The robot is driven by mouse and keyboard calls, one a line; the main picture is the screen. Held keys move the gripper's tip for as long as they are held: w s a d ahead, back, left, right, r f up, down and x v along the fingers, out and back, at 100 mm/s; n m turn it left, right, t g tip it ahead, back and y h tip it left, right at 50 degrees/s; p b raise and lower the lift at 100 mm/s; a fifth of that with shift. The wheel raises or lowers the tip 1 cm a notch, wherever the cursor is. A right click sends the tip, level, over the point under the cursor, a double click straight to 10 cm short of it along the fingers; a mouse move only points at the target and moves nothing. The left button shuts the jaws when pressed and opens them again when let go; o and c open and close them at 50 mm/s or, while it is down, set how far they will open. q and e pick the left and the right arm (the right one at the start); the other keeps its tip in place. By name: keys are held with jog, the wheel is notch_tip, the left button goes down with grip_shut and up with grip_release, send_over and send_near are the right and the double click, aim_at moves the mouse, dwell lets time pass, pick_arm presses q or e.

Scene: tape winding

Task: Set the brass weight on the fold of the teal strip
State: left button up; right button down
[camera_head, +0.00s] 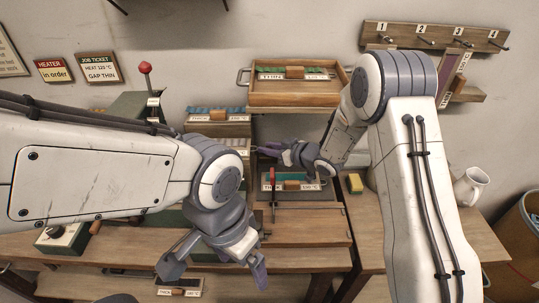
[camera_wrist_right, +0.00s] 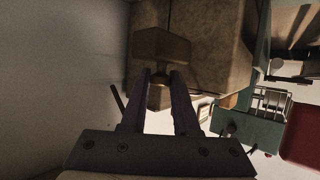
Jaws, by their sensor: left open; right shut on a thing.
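My right gripper (camera_wrist_right: 161,76) is shut on the brass weight (camera_wrist_right: 160,46), a dull brown, waisted piece between its fingertips in the right wrist view. In the head view this gripper (camera_head: 265,150) reaches left above the bench middle; I cannot make out the weight there. A teal strip-like patch (camera_head: 312,172) shows in a labelled tray (camera_head: 300,204) just below that gripper; I cannot tell whether it is the strip, and no fold can be made out. My left gripper (camera_head: 216,270) is open and empty, low over the bench front.
A wooden tray (camera_head: 292,99) with green strips stands at the back. A red-handled tool (camera_head: 273,178) is beside the teal patch. A yellow block (camera_head: 354,183) and a white mug (camera_head: 469,186) are at right. A red-knobbed lever (camera_head: 146,70) rises at left. Numbered pegs (camera_head: 435,36) line the wall.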

jog(key=shift+f+b, duration=3.05)
jog(key=shift+f, duration=0.7)
jog(key=c, duration=0.6)
grip_release()
jog(key=shift+s+d, duration=0.1)
jog(key=shift+s, duration=0.05)
jog(key=v, duration=1)
jog(key=shift+s+d, duration=0.1)
jog(key=shift+d, duration=0.05)
